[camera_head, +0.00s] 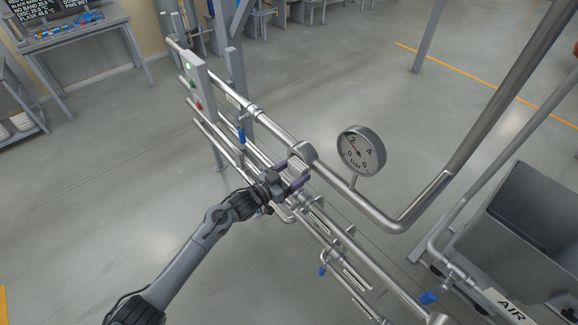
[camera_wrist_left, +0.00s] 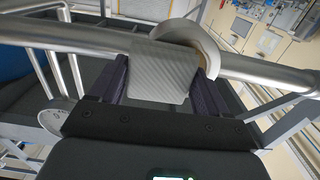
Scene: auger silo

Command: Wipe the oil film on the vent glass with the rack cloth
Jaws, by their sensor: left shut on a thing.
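My left gripper (camera_head: 293,173) is at the middle of the upper pipe, close to a round metal-rimmed fitting (camera_head: 303,152) that appears to be the vent glass. In the left wrist view, its dark fingers (camera_wrist_left: 161,84) are shut on a grey ribbed cloth (camera_wrist_left: 160,68). The cloth covers part of the pipe and overlaps the lower left of the round fitting (camera_wrist_left: 207,46). I cannot tell whether the cloth touches the glass. The glass face is mostly hidden, and no oil film can be made out. My right gripper is not in view.
A dial gauge (camera_head: 361,151) stands on the pipe just right of the fitting. Several parallel pipes (camera_head: 330,238) with blue-handled valves run below. A control box (camera_head: 197,82) is at upper left, and a grey bin (camera_head: 525,215) at right. Open floor lies left.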

